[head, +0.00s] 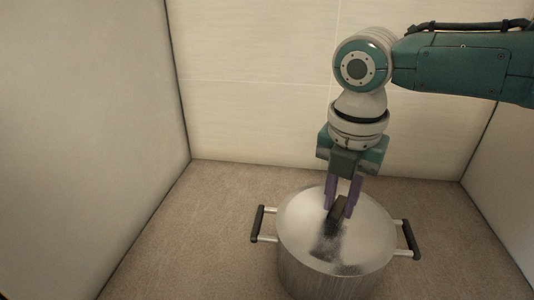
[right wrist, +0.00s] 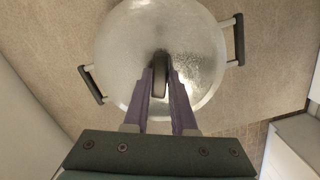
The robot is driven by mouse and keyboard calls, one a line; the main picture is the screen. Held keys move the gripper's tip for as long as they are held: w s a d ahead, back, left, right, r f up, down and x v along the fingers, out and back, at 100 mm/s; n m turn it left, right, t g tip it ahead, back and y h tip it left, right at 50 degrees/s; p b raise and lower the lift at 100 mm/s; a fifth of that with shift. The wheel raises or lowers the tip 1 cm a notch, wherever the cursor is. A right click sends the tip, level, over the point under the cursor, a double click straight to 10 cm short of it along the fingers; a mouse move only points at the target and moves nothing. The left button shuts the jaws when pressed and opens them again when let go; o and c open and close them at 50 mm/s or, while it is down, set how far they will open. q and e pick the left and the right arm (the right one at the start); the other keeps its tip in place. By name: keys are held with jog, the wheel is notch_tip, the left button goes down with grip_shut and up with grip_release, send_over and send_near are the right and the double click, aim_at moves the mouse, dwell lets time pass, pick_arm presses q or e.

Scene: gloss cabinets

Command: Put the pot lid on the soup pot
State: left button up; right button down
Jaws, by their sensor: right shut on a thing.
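The soup pot (head: 318,284) is a large metal pot with black side handles, standing on the brown surface in the lower middle of the head view. The round silver pot lid (head: 299,212) is over the pot's mouth and looks level; I cannot tell whether its rim touches all round. My right gripper (head: 342,208) comes from above and is shut on the lid's black handle. In the right wrist view the fingers (right wrist: 160,80) are on both sides of that handle, with the lid (right wrist: 130,45) below. My left gripper is not in view.
A pale wall panel (head: 85,130) stands at the left and another stands at the right. A cream tiled wall (head: 255,90) is behind. The brown surface (head: 185,235) left of the pot is clear. A white block-like thing (right wrist: 290,150) shows at the right wrist view's lower right.

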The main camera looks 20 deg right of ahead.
jog(key=shift+f, duration=0.1)
jog(key=c, duration=0.7)
grip_release()
jog(key=shift+o, duration=0.2)
notch_tip(320, 180, up, 10)
jog(key=shift+s+a, duration=0.35)
